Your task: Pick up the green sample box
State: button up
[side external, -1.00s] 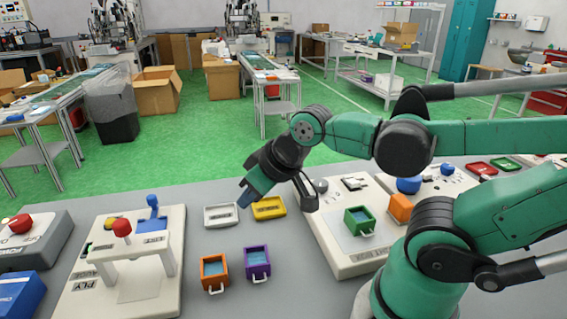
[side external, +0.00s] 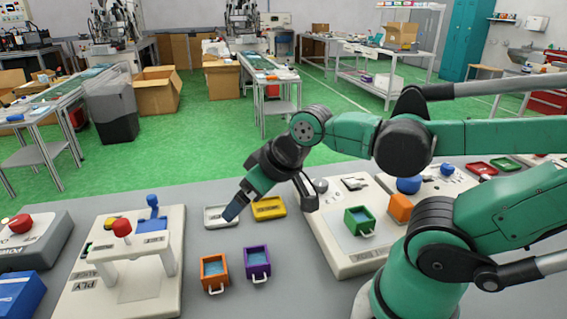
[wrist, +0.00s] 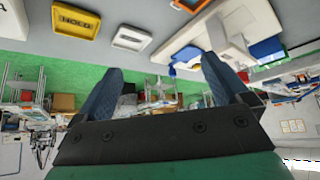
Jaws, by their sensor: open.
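The green box does not show in the wrist view.
An orange block (side external: 400,207) stands right of the green box. A white tray (side external: 211,222), yellow tray (side external: 269,207), orange box (side external: 214,283) and purple box (side external: 257,275) are on the grey table. A white press station (side external: 165,299) stands left. Free table lies in front of the boxes.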

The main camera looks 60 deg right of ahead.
jog(key=m+g, duration=0.7)
jog(key=m, duration=0.2)
send_over(361, 214)
notch_tip(361, 214, down, 4)
jog(key=shift+f, duration=2.8)
grip_shut()
jog(key=shift+r, duration=0.2)
